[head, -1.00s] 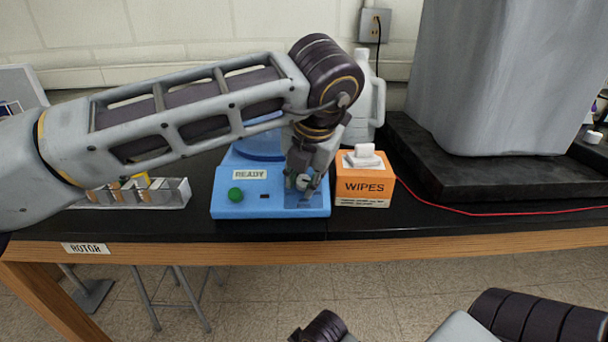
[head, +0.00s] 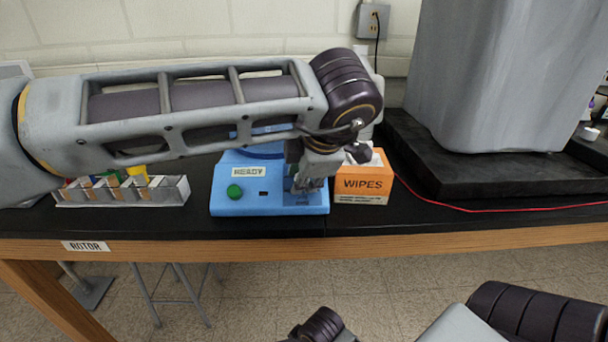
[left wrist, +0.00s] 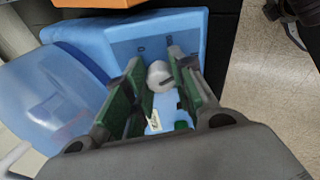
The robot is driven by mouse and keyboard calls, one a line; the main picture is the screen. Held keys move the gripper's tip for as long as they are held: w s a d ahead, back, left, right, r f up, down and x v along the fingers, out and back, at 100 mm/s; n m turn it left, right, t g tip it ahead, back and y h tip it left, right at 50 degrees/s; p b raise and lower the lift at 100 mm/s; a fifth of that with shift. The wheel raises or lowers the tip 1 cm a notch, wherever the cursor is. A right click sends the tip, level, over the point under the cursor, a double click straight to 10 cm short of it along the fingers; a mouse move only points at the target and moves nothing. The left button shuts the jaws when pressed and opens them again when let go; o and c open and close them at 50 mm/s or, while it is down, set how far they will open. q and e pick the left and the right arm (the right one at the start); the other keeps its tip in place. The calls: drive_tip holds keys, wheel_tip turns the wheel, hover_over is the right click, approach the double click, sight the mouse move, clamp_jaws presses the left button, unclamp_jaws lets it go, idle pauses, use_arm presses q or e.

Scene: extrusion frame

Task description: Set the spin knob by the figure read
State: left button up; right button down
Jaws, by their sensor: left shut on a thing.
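The blue machine (head: 222,207) stands on the black bench, with a label that reads READY (head: 248,171) and a green button (head: 234,191) on its front. My left gripper (head: 306,187) reaches down to the right part of its sloped panel. In the left wrist view, the round grey spin knob (left wrist: 160,76) has a dark line on its face and sits between the green-padded fingers of my left gripper, which is shut on it. Small dark marks lie on the panel beyond the knob, too small to read. The head view hides the knob behind the gripper. My right gripper does not show.
An orange WIPES box (head: 363,187) stands close to the right of the machine. A white rack (head: 122,191) with coloured items is on the left. A red cord (head: 480,212) runs along the bench beside a large grey container (head: 495,80).

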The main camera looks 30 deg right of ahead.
use_arm(q)
drive_tip(key=shift+m+t, duration=0.3)
drive_tip(key=shift+m, duration=1.9)
drive_tip(key=shift+s, duration=0.1)
drive_tip(key=o, duration=1)
drive_tip(key=shift+o, duration=0.2)
drive_tip(key=v, duration=1.2)
drive_tip(key=shift+a, duration=0.2)
drive_tip(key=shift+f, duration=0.1)
